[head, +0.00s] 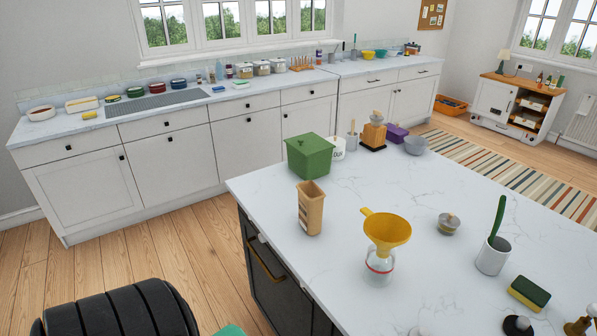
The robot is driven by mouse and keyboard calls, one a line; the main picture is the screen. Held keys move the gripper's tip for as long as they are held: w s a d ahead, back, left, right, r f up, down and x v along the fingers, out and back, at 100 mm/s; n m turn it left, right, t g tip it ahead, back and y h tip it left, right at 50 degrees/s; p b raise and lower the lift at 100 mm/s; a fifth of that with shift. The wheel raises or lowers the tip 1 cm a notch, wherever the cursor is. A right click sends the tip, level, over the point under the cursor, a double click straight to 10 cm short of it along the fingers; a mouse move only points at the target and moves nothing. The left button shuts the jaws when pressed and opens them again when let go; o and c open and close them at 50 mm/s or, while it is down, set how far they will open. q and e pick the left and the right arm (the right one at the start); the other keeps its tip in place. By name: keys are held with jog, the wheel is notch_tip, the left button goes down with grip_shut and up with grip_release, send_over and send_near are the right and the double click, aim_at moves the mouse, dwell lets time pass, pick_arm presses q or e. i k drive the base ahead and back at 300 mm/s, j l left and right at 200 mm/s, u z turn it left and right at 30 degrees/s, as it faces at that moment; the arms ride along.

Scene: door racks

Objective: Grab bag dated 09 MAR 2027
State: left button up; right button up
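No bag with a readable date shows in the head view. A tan upright container (311,208) stands near the left edge of the island; I cannot tell whether it is a bag, and no date can be read on it. Neither of my grippers is in view.
The white marble island (330,270) bears a green box (309,157), a jar with a yellow funnel (386,232), a white cup (493,257) and a sponge (529,292). A long counter (222,92) lines the back wall. A white cabinet with open shelves (518,110) stands far right. Wooden floor (190,235) lies between.

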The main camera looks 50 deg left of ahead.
aim_at(311, 197)
jog(key=u, duration=1.45)
jog(key=i+j+z, duration=0.1)
jog(key=j, duration=0.2)
jog(key=i+j, duration=0.15)
jog(key=j, duration=0.2)
jog(key=i+j+z, duration=0.15)
jog(key=j, duration=0.15)
jog(key=i+j+z, duration=0.1)
jog(key=j, duration=0.25)
jog(key=i+j, duration=0.15)
jog(key=j, duration=0.15)
jog(key=z, duration=0.05)
